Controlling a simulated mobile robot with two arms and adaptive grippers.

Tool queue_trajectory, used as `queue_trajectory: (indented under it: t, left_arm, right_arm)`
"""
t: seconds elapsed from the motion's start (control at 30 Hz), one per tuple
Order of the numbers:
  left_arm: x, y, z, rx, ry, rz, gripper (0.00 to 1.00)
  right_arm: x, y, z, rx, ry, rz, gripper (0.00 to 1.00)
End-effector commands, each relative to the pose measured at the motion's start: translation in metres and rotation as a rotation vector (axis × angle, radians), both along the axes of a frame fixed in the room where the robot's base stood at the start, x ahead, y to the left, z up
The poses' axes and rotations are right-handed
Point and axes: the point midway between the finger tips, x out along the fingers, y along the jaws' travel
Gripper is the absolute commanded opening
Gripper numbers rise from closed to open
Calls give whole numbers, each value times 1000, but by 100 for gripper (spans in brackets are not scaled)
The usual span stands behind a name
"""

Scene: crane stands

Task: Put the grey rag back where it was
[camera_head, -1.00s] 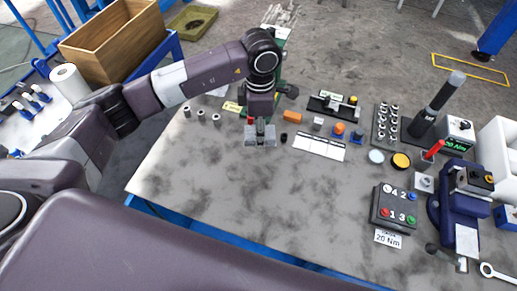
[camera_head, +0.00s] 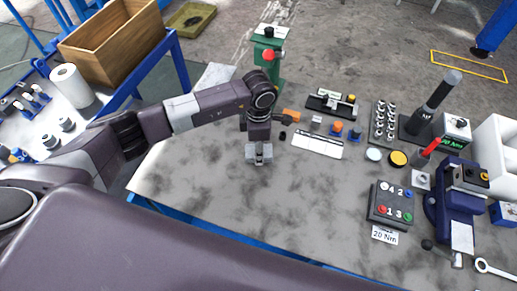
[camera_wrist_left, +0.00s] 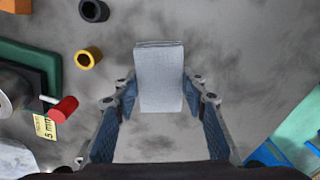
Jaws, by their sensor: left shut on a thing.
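My left gripper (camera_head: 258,153) is above the grey table (camera_head: 215,190), left of the white strip. In the left wrist view the gripper (camera_wrist_left: 160,98) has its fingers on either side of a light grey, block-like folded rag (camera_wrist_left: 160,75) and is shut on it. The rag sticks out beyond the fingertips, over bare mottled table top. In the head view the rag is small and hard to tell from the fingertips. My right gripper is not in view.
A green stand with a red knob (camera_head: 268,55) is at the table's back edge. An orange block (camera_head: 291,116), a white strip (camera_head: 317,144) and a numbered button box (camera_head: 391,203) lie to the right. The table's front left is clear.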

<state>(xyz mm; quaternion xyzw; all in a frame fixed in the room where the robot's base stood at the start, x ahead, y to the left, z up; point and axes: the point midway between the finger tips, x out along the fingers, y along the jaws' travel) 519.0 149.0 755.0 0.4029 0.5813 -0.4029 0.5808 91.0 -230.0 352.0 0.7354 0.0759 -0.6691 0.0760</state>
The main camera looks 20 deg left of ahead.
Motion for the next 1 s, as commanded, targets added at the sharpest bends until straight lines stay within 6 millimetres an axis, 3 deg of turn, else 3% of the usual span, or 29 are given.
queue_trajectory:
  t: [0.07, 0.1, 0.27, 0.67, 1.0]
  left_arm:
    - [0, 0, -4, 0, 0, 0, 16]
    - [0, 0, -4, 0, 0, 0, 40]
    - [0, 0, -2, 0, 0, 0, 56]
    - [1, 0, 5, 0, -2, 0, 56]
    - [2, 0, 74, 0, -5, -1, 56]
  right_arm:
    - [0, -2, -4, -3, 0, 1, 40]
    - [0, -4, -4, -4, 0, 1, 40]
    - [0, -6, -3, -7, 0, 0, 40]
    - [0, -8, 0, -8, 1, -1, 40]
    - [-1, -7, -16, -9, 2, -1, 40]
